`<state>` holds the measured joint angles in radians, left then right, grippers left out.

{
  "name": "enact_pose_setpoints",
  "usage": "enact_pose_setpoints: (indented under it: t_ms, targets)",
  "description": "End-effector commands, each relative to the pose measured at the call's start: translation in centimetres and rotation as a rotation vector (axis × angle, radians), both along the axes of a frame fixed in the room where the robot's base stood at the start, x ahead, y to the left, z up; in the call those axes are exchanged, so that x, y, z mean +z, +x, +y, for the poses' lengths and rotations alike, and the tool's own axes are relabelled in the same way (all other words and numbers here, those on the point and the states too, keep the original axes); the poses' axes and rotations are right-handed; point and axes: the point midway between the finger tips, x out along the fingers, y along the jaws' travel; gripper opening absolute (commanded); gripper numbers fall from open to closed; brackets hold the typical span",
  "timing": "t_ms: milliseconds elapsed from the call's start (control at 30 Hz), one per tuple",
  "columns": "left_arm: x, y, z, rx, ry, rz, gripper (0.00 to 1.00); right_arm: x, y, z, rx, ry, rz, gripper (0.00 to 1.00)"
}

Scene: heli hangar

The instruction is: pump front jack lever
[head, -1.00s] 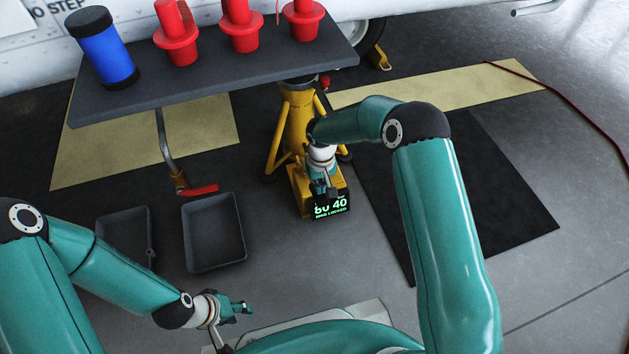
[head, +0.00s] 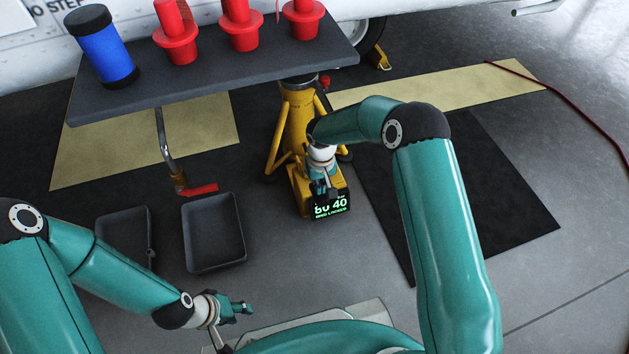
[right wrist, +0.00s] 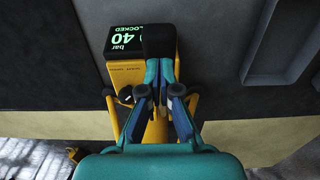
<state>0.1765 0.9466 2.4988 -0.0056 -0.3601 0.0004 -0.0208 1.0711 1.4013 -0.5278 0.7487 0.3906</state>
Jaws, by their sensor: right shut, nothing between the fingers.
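The yellow jack (head: 297,125) stands on splayed legs under the aircraft, with a red knob (head: 324,82) near its top. Its green-lit display (head: 330,208) shows 40 and LOCKED, partly covered; it appears upside down in the right wrist view (right wrist: 125,40). My right gripper (head: 325,188) is low over the jack's base, just behind the display. In the right wrist view my right gripper (right wrist: 158,75) is shut and empty, its fingers together beside a black block-like part. I cannot make out the lever itself. My left gripper (head: 240,308) is far from the jack at lower left; its fingers are unclear.
A dark tray table (head: 215,90) with a blue cylinder (head: 100,48) and red plugs (head: 176,52) stands at upper left. A black mat (head: 500,200) lies at right.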

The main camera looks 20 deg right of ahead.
Motion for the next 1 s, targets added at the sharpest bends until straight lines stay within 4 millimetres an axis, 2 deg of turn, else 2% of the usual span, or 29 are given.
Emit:
enact_pose_setpoints:
  t_ms: [600, 900, 1000]
  targets:
    - [-4.6, 0.0, 0.0, 0.000, 0.000, 0.000, 0.40, -6.0, 0.0, 0.0, -0.001, 0.000, 0.001, 0.00]
    - [-4.7, 0.0, 0.0, 0.000, 0.000, 0.000, 0.40, -8.4, -0.1, -0.1, -0.002, 0.000, 0.001, 0.00]
    - [-4.5, 0.0, 0.0, 0.000, 0.000, 0.000, 0.40, -8.0, 0.0, -0.1, -0.002, 0.000, -0.001, 0.00]
